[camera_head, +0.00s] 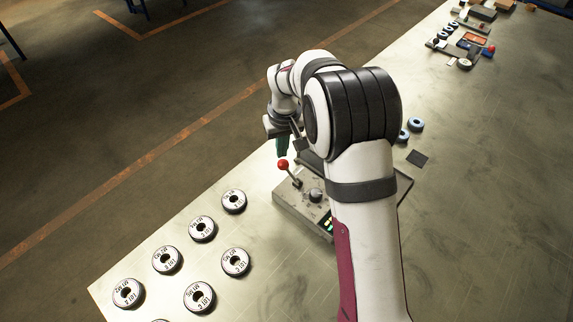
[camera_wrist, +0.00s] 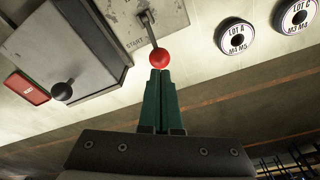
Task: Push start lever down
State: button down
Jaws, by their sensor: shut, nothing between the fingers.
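The start lever (camera_head: 290,174) has a red ball knob and stands up from the left side of a grey machine box (camera_head: 290,205). In the wrist view, the red knob (camera_wrist: 159,58) is at the end of a thin metal rod, with a "START" label beside its base. My gripper (camera_head: 282,150) is over the lever in the head view. In the wrist view, its green fingers (camera_wrist: 160,72) are together and empty, with their tips right at the knob. I cannot tell whether they touch it. My arm hides much of the machine.
Several labelled flap discs (camera_head: 203,229) lie on the metal table (camera_head: 480,200) left of the machine. Blue-rimmed discs (camera_head: 415,125) sit behind my arm.

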aim_at(282, 160)
dwell(0.4)
jog(key=shift+f, duration=1.75)
notch_tip(282, 160, up, 9)
jog(key=c, duration=1.5)
grip_release()
jog(key=shift+c, duration=0.2)
jog(key=o, duration=0.5)
jog(key=s+d+r, duration=0.1)
jog(key=d, duration=0.1)
jog(key=s+d+r+n, duration=0.1)
jog(key=s+d+r, duration=0.1)
jog(key=s+d+r+n, duration=0.1)
jog(key=d, duration=0.1)
jog(key=shift+s+r+g, duration=0.2)
jog(key=shift+r+g, duration=0.1)
jog(key=shift+r, duration=0.1)
jog(key=o, duration=0.7)
jog(key=s+d+r+n+g, duration=0.1)
jog(key=s+d+r+n, duration=0.2)
jog(key=s+d, duration=0.3)
jog(key=s+r, duration=0.1)
jog(key=s, duration=0.2)
jog(key=shift+s+r+n, duration=0.2)
jog(key=shift+r+n, duration=0.2)
jog(key=o, duration=0.3)
notch_tip(282, 160, down, 10)
jog(key=shift+d+r, duration=0.15)
jog(key=shift+r, duration=0.05)
jog(key=shift+o, duration=0.2)
